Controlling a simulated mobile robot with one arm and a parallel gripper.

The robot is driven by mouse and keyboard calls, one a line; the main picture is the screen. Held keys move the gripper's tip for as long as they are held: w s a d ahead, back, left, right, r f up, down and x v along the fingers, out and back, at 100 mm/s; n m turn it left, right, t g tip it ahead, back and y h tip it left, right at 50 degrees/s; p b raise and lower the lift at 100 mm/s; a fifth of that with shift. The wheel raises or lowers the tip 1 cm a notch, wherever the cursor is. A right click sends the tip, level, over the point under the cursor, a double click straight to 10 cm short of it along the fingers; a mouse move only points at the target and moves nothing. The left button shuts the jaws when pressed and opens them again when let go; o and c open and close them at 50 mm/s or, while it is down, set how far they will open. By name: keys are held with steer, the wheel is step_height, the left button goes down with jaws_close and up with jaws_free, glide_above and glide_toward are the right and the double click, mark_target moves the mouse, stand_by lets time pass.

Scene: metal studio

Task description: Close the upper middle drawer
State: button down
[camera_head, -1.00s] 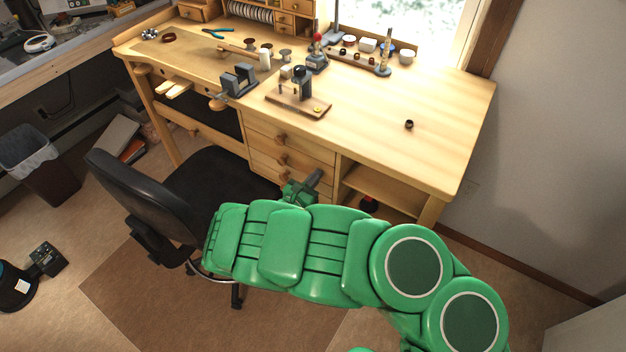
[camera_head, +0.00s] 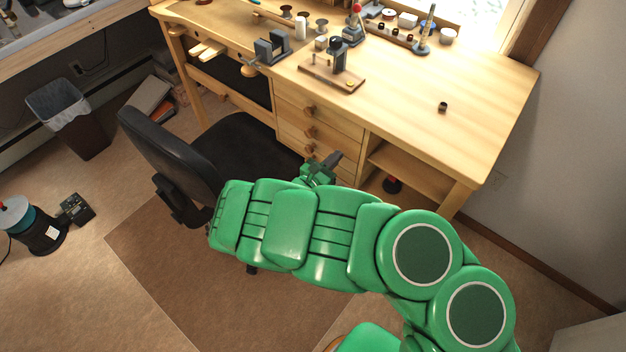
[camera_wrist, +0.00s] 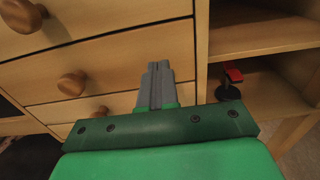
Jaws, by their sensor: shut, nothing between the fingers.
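A stack of wooden drawers with round knobs is built into the workbench. The top drawer (camera_head: 318,113), a middle drawer (camera_head: 318,137) and a lower drawer front look close to flush in the head view; I cannot tell whether one stands slightly out. In the wrist view the top drawer (camera_wrist: 100,18), the middle drawer (camera_wrist: 115,68) and a lower drawer (camera_wrist: 120,104) show with their knobs. My gripper (camera_head: 336,158) is shut and empty, in front of the lower right part of the stack. Its fingers (camera_wrist: 156,80) point towards the drawer fronts; contact cannot be told.
A black chair (camera_head: 245,150) stands left of my gripper, close to the drawers. An open shelf (camera_head: 410,170) is right of the stack, with a red and black object (camera_wrist: 230,82) in it. Small tools stand on the workbench top (camera_head: 460,80).

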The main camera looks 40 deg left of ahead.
steer(key=s, duration=1)
steer(key=shift+s, duration=0.4)
steer(key=shift+f, duration=0.1)
